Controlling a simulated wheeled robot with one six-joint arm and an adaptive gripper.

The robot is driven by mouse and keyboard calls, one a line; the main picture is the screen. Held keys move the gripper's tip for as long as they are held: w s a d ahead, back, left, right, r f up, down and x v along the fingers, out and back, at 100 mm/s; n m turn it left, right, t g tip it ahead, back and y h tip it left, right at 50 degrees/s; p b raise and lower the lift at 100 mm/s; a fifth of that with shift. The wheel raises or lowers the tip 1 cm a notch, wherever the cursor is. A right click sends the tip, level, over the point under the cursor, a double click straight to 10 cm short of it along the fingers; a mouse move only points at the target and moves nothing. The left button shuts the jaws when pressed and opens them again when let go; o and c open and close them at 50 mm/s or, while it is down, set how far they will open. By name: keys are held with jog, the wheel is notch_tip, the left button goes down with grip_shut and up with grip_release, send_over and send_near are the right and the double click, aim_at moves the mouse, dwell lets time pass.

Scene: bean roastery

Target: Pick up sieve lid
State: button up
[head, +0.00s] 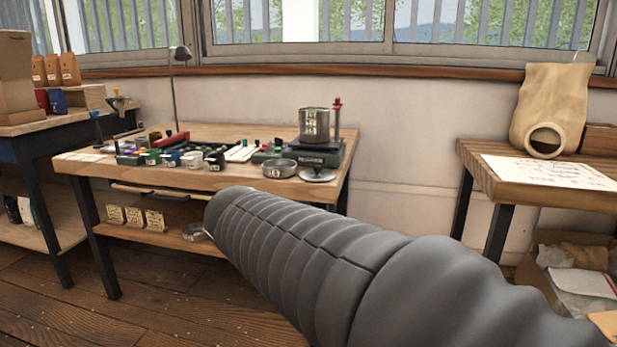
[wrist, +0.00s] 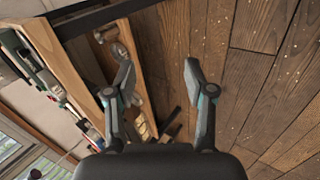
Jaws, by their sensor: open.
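I cannot tell for sure which piece is the sieve lid. A shallow round metal piece (head: 279,168) lies near the front of the workbench top (head: 185,178). Another low round piece (head: 194,232) sits on the bench's lower shelf, close to my arm. In the wrist view a small round piece (wrist: 105,33) shows beside the bench edge, and a grey shape is partly hidden behind the left finger. My gripper (wrist: 158,73) is open, with nothing seen held between its fingers, over the shelf and floor beside the bench. In the head view my arm hides it.
A metal canister (head: 314,125) stands on a green machine (head: 312,154) at the bench's right end. Several small cups and a lamp (head: 175,75) are on the bench. Tan packets (head: 135,218) stand on its shelf. Another table (head: 540,190) is at right. Open wooden floor (head: 190,310) lies in front.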

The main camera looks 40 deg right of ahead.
jog(key=w+d+r+n+h, duration=0.2)
jog(key=w+d+n+h, duration=0.15)
jog(key=w+d, duration=0.3)
jog(key=w+d+r+n+h, duration=0.25)
jog(key=w+d+n, duration=0.2)
jog(key=w, duration=0.25)
jog(key=n+h+b, duration=0.1)
jog(key=n+h, duration=0.3)
jog(key=n, duration=0.2)
send_near(315, 168)
jog(key=shift+n, duration=0.3)
jog(key=x, duration=0.4)
jog(key=s+x, duration=0.1)
jog(key=x, duration=0.1)
jog(key=shift+d+r, duration=0.2)
jog(key=shift+r, duration=0.05)
jog(key=x, duration=0.4)
jog(key=shift+w+a+f, duration=0.2)
jog(key=shift+w, duration=0.2)
jog(key=shift+w+d, duration=0.2)
jog(key=shift+d, duration=0.4)
jog(key=shift+c, duration=0.3)
grip_shut()
